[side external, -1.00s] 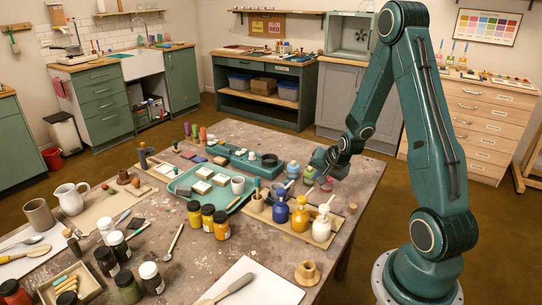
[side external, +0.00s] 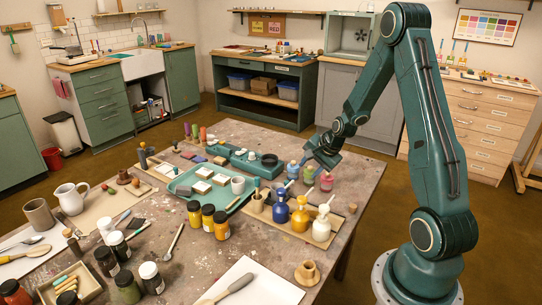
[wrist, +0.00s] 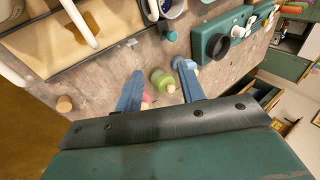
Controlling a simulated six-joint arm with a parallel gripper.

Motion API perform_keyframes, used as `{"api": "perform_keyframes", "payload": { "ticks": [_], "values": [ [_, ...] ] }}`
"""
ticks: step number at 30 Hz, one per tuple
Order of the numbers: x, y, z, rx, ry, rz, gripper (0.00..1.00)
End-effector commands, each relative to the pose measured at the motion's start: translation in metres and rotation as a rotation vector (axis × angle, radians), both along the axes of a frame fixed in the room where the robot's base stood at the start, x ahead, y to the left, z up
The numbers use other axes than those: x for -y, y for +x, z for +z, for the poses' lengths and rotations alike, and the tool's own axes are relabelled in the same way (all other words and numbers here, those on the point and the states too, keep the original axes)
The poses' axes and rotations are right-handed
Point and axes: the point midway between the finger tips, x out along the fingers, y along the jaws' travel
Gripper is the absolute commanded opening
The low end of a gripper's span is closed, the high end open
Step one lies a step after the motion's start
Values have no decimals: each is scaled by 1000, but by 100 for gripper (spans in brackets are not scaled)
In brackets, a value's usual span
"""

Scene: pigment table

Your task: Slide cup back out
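A white cup (side external: 238,185) stands upright at the right end of the teal tray (side external: 190,192). A dark round cup-like piece (side external: 269,159) sits at the teal rack (side external: 245,163); it shows in the wrist view as a dark ring (wrist: 218,45). I cannot tell which of these is the task's cup. My gripper (wrist: 158,82) is open, its two blue fingers apart. A green-topped bottle (wrist: 162,80) shows between the fingers, with nothing visibly gripped. In the side external view, my gripper (side external: 308,163) is above the small paint bottles, right of the rack.
A pink bottle (side external: 327,181) and a blue bottle (side external: 293,170) stand near my gripper. Blue, yellow and white pump bottles (side external: 300,214) stand on a board in front. Yellow jars (side external: 208,217) are left of them.

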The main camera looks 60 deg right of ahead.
Motion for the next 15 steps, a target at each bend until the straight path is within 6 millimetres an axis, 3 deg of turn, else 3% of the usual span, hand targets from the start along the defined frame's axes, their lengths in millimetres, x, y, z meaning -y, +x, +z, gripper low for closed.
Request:
{"api": "perform_keyframes", "payload": {
  "ticks": [6, 15],
  "values": [
    [16, 30, 8, -16, 255, -176, 39],
    [36, 51, 27, -131, 537, -403, 39]
  ]
}}
